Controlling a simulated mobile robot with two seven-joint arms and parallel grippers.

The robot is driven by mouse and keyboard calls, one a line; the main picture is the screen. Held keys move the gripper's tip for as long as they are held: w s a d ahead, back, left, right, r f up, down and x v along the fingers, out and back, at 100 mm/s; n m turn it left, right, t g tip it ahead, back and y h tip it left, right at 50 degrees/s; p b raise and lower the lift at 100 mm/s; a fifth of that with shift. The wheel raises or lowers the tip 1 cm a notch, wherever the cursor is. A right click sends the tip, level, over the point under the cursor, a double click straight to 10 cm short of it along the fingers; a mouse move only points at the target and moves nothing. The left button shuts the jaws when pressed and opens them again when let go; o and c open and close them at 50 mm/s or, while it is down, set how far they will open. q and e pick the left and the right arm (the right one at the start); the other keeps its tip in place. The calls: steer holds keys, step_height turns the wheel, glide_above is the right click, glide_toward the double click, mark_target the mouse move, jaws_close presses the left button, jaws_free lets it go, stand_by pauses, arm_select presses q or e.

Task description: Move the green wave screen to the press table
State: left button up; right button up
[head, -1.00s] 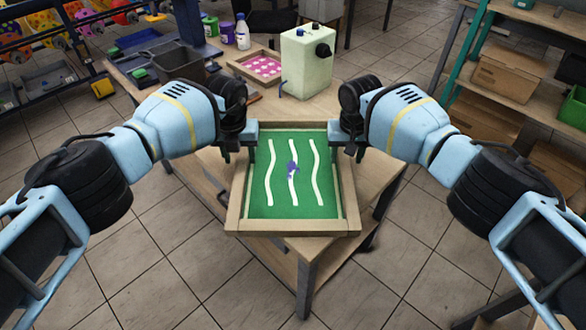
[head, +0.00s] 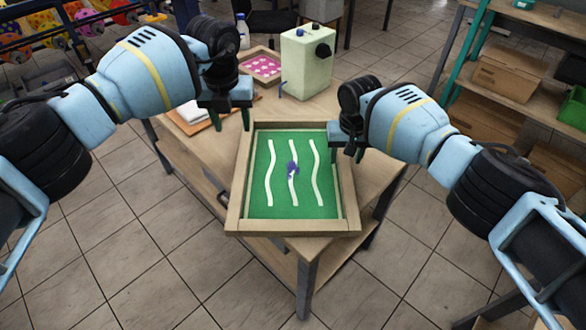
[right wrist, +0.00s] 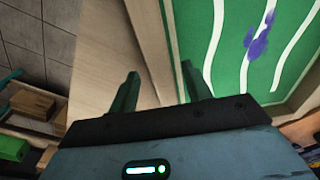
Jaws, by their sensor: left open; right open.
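The green wave screen (head: 270,210) lies on the near part of a wooden table (head: 383,180). It is a wooden frame around green mesh with three white wavy stripes and a purple smear in the middle. Its near edge reaches the table's front corner. My left gripper (head: 231,120) is open and empty, above and left of the screen's far left corner. My right gripper (head: 347,152) is open at the screen's far right side. In the right wrist view the right gripper's fingers (right wrist: 160,90) are apart, with the frame's wooden edge between them; contact cannot be told.
A pale green machine (head: 306,65) and a screen with a pink pattern (head: 262,66) stand at the table's back. A white cloth (head: 190,115) lies at the left. A shelf with cardboard boxes (head: 509,75) is at the right. Tiled floor is open in front.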

step_height(320, 180, up, 12)
steer(key=s, duration=0.1)
stand_by(0.6)
steer(key=shift+f, duration=0.1)
stand_by(0.4)
